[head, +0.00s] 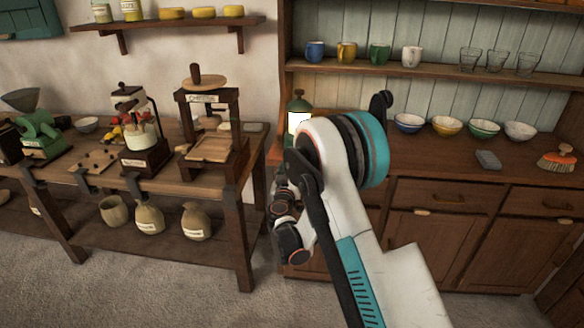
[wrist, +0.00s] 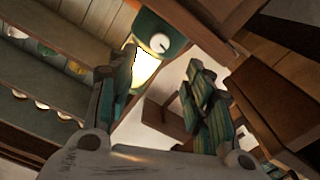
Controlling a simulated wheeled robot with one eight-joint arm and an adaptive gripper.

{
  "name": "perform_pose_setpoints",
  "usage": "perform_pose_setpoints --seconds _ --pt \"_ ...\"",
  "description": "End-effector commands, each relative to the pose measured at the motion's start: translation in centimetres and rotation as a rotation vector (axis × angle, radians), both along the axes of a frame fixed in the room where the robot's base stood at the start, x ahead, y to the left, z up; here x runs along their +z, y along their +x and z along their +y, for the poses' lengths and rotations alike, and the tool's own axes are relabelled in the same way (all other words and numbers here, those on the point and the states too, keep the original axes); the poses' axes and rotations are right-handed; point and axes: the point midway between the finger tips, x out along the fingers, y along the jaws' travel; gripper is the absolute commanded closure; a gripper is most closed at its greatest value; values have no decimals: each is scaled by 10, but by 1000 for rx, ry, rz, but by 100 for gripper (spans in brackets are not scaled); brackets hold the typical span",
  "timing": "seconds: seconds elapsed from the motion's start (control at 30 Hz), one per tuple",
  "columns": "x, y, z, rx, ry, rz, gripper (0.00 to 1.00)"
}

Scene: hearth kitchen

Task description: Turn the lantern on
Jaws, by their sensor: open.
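The lantern (head: 298,104) is green with a bright white pane and stands at the left end of the cabinet counter, partly hidden behind my arm. In the wrist view the lantern (wrist: 151,28) is at the upper middle, with a round pale knob (wrist: 160,43) on its green body and a glowing yellow-white pane (wrist: 146,66). My gripper (wrist: 164,78) is open and empty, its two fingers apart below the lantern in that picture. The left fingertip overlaps the pane's edge; I cannot tell whether it touches. In the head view my arm hides most of the gripper.
The cabinet (head: 440,208) holds several bowls, a grey block (head: 488,159) and a brush (head: 557,160) on its counter, with mugs and glasses on the shelf above. A wooden workbench (head: 172,186) with grinders and a press (head: 208,120) stands left. Open floor lies in front.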

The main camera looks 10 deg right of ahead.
Motion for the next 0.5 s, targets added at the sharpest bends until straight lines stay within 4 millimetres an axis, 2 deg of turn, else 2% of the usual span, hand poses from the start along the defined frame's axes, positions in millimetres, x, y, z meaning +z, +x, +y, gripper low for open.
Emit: perform_pose_setpoints --seconds 0.27,0.5 --pt "2 -2 1 0 34 -11 53" --pt "6 -14 4 0 305 -99 53"
